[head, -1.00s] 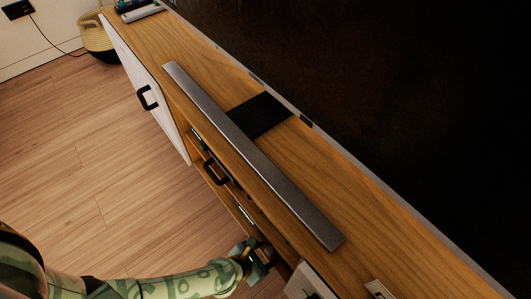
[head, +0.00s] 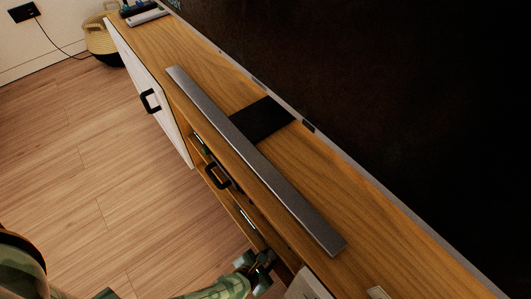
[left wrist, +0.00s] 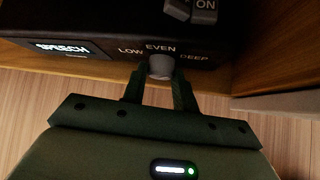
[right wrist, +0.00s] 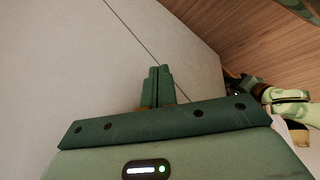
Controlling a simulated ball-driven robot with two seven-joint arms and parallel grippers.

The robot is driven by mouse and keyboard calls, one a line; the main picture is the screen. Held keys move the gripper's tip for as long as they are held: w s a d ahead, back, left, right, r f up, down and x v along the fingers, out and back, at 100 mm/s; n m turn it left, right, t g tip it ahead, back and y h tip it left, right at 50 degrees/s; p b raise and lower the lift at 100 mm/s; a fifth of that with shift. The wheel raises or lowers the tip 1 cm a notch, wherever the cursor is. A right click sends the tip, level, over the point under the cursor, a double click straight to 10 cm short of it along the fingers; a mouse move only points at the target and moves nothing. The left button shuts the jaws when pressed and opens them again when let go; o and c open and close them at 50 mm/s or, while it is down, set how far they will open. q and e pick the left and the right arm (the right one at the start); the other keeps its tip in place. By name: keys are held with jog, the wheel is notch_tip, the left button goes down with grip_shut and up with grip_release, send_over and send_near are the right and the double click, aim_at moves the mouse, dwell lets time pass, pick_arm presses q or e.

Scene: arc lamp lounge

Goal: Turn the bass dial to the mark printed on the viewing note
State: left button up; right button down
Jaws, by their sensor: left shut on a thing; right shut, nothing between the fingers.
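The bass dial (left wrist: 161,66) is a small grey knob on the front of a black unit (left wrist: 105,25) in the left wrist view. LOW, EVEN and DEEP are printed around it, with EVEN directly above. I cannot make out a pointer on the knob. My left gripper (left wrist: 160,75) is shut on the dial, one finger at each side. In the head view the left gripper (head: 264,262) is at the cabinet's open front, and the dial is hidden. My right gripper (right wrist: 160,72) is shut and empty. I cannot identify the viewing note or read its mark.
A lit display (left wrist: 62,48) and an ON switch (left wrist: 205,6) are near the dial. A long grey bar (head: 255,160) lies on the wooden cabinet top (head: 350,205) before a large dark screen (head: 400,90). A small pale item (head: 378,292) lies at the lower right.

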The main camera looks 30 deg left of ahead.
pick_arm(q)
jog(key=shift+s+d+f+m+t+y, duration=0.1)
jog(key=shift+m+t+y, duration=0.25)
jog(key=shift+y, duration=0.3)
jog(key=shift+s+d+m+t+y, duration=0.1)
jog(key=shift+m+t+y, duration=0.15)
jog(key=shift+m+y, duration=0.3)
jog(key=o, duration=1)
jog(key=shift+c, duration=0.2)
